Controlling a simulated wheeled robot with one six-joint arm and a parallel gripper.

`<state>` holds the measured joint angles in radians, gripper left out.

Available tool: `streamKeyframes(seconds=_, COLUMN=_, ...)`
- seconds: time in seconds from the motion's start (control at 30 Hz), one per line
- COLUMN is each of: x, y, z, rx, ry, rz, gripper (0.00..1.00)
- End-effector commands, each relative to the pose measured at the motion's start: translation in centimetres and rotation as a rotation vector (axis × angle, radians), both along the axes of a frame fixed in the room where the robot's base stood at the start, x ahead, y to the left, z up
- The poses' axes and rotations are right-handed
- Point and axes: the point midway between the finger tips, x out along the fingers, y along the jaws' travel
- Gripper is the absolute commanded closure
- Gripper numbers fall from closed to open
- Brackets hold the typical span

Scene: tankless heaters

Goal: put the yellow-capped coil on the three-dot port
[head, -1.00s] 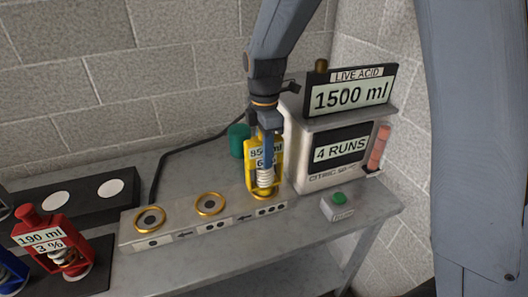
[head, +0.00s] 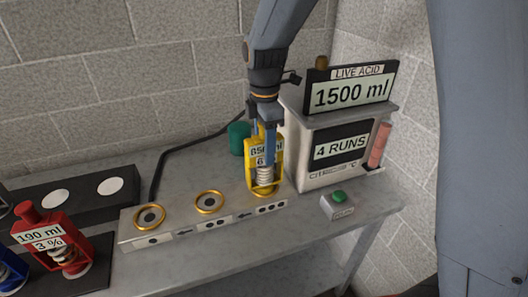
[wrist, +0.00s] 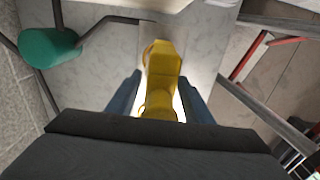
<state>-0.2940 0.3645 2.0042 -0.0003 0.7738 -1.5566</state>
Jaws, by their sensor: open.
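The yellow-capped coil (head: 264,174) stands upright at the three-dot port (head: 271,208), the rightmost port of the grey block. Its base appears to sit within the gold ring there. The ring is partly hidden by the coil. My gripper (head: 265,138) is above it with its blue fingers on either side of the yellow frame. In the wrist view the yellow cap (wrist: 163,67) lies between the fingers, with bright gaps at the sides, so the gripper is open. Part of the label on the coil is hidden by a finger.
The one-dot port (head: 149,217) and two-dot port (head: 208,203) are empty. A red coil (head: 52,240) stands at left, by a blue one (head: 10,270). The citric unit (head: 340,150), green-button box (head: 339,204) and green cylinder (head: 239,137) are close around my gripper.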

Motion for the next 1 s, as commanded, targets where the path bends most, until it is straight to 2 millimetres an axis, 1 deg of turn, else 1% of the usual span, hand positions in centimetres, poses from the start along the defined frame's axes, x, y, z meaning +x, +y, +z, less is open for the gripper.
streamKeyframes(seconds=0.3, x=0.2, y=0.1, z=6.5, rx=0.002, ry=-0.007, rz=0.0, gripper=0.53)
streamKeyframes(seconds=0.4, x=0.1, y=0.0, z=8.1, rx=0.001, ry=-0.004, rz=0.0, gripper=0.53)
streamKeyframes(seconds=0.5, x=0.1, y=0.0, z=9.4, rx=0.001, ry=-0.004, rz=0.0, gripper=0.53)
streamKeyframes(seconds=0.7, x=0.1, y=0.0, z=10.5, rx=0.001, ry=-0.002, rz=0.0, gripper=0.53)
streamKeyframes(seconds=1.0, x=0.0, y=0.0, z=10.6, rx=0.0, ry=-0.001, rz=0.0, gripper=0.53)
